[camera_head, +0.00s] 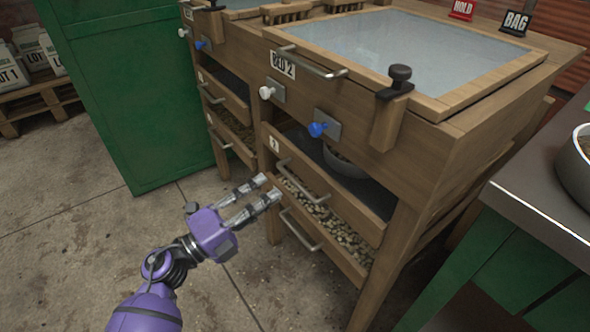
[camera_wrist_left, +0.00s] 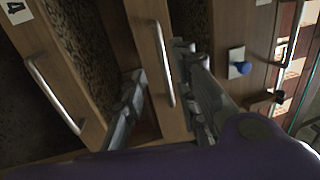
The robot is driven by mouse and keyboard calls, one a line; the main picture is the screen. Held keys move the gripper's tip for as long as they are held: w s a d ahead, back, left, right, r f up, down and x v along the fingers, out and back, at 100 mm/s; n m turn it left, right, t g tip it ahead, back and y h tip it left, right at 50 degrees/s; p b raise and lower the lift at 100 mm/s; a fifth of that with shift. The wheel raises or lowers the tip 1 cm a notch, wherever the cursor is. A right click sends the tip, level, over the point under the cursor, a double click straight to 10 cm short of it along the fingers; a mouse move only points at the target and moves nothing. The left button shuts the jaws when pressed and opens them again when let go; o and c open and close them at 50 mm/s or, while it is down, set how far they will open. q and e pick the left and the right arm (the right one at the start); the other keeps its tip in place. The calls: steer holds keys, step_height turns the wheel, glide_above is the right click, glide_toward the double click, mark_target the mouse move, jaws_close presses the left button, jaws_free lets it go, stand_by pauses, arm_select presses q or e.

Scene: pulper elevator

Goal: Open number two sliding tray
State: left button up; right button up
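Under the BED 2 label (camera_head: 283,65) are two wooden sliding trays. The upper tray (camera_head: 348,213) has a metal bar handle (camera_head: 305,181) and a small white number label (camera_head: 274,145) that I cannot read surely. The lower tray (camera_head: 338,254) has a similar handle (camera_head: 298,230). My left gripper (camera_head: 271,188) is open, its fingers just left of the upper tray's front. In the left wrist view, a tray handle (camera_wrist_left: 166,65) appears between the open fingers (camera_wrist_left: 160,75); contact cannot be told. A tray marked 4 (camera_wrist_left: 15,11) lies farther left there. My right gripper is not in view.
A blue knob (camera_head: 318,129) and white knob (camera_head: 266,92) stick out above the trays. A bowl (camera_head: 344,163) sits on the shelf behind. A green cabinet (camera_head: 130,90) stands left, a metal-topped table (camera_head: 535,195) right. The floor in front is clear.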

mark_target(295, 181)
arm_select(q)
steer(key=shift+m+g, duration=0.3)
steer(key=w+d, duration=0.1)
steer(key=d, duration=0.1)
steer(key=w+d+r+b, duration=0.1)
steer(key=d, duration=0.1)
steer(key=d+r, duration=0.1)
steer(key=d, duration=0.1)
steer(key=shift+w+d, duration=0.4)
jaws_close()
